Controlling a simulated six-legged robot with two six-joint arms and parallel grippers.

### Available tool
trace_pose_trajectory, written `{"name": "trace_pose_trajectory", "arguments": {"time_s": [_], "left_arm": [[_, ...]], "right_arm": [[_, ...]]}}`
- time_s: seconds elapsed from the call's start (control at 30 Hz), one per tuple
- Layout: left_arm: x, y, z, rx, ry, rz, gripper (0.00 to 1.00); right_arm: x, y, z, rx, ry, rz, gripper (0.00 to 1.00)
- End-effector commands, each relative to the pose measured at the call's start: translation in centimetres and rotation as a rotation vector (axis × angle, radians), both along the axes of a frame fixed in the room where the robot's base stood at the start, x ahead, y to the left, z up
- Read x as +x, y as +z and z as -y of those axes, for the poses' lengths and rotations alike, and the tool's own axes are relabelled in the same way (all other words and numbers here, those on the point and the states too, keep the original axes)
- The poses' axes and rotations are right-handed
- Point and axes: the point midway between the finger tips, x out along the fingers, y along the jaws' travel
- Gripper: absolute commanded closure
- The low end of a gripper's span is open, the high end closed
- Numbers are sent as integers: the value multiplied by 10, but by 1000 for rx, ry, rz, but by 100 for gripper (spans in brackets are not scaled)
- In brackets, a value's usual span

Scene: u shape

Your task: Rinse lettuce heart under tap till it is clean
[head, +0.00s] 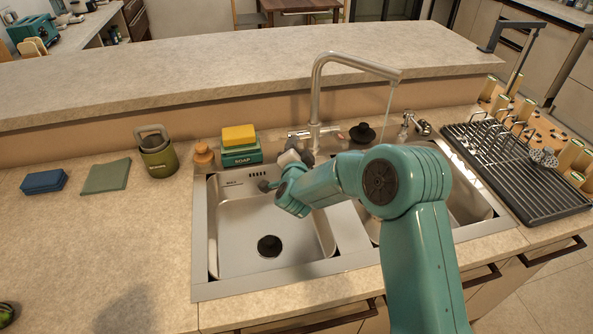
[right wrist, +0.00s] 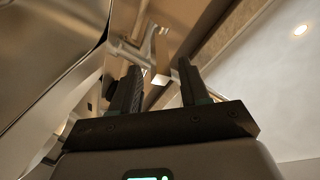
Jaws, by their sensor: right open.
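The tall steel tap (head: 316,100) stands behind the double sink, its spout reaching over the right basin. A thin stream of water (head: 389,98) falls from the spout. My right gripper (head: 278,170) is over the back of the left basin, near the tap's base, largely hidden by my own arm. In the right wrist view my right gripper (right wrist: 158,82) has its two fingers apart with nothing held between them; the tap (right wrist: 148,48) shows beyond them. I cannot make out a lettuce heart. A small dark green thing (head: 6,314) is cut off at the lower left edge. My left gripper is not seen.
The left basin (head: 235,225) looks empty. My arm hides much of the right basin (head: 465,195). A dark dish rack (head: 520,175) stands right. The left counter is mostly clear.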

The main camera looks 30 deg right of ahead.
Motion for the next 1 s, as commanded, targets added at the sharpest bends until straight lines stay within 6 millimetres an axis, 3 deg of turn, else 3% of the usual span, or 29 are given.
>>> {"name": "trace_pose_trajectory", "arguments": {"time_s": [0.2,0.4,0.6,1.0], "left_arm": [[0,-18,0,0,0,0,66],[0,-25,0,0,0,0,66],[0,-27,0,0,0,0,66],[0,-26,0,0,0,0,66]], "right_arm": [[-51,9,-29,-1,3,3,55],[-85,18,-48,-1,1,1,55],[-100,22,-55,0,-1,0,55],[-101,23,-55,-1,-2,1,55]]}}
